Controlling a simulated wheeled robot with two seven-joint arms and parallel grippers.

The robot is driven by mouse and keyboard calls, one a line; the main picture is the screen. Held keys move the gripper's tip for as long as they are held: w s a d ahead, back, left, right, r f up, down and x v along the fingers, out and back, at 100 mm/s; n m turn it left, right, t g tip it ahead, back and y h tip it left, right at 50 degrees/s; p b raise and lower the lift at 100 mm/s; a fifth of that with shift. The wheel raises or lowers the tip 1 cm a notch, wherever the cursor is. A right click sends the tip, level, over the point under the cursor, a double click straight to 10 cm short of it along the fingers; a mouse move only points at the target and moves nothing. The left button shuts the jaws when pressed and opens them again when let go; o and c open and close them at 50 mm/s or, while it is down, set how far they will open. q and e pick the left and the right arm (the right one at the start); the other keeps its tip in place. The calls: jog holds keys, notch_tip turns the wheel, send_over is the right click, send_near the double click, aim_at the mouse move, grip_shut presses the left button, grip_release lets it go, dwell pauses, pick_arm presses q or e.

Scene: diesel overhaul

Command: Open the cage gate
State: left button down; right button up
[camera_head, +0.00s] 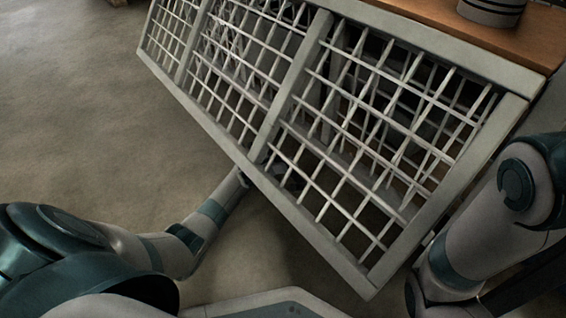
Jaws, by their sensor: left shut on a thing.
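The cage gate (272,118) is a pale grey frame with a white wire grid. It crosses the camera_head view diagonally from the upper left to the lower right. My left arm comes in from the lower left. My left gripper (243,177) is at the gate's near lower rail, close to a crossbar, and is shut on the gate there. Its fingertips are mostly hidden by the rail. My right arm shows at the right edge, beside the gate's right end, and its gripper is not in view. No latch can be made out.
A brown wooden top (440,18) lies behind the gate at the upper right, with a dark grey cylinder (490,10) on it. More grid and dark shapes show through the gate. The bare floor (75,110) at the left is clear.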

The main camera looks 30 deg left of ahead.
pick_arm(q)
jog(key=shift+w+r, duration=0.1)
jog(key=shift+r, duration=0.15)
jog(key=c, duration=2.1)
grip_release()
jog(key=shift+o, duration=0.5)
jog(key=shift+d+r+g, duration=0.1)
jog(key=shift+g, duration=0.2)
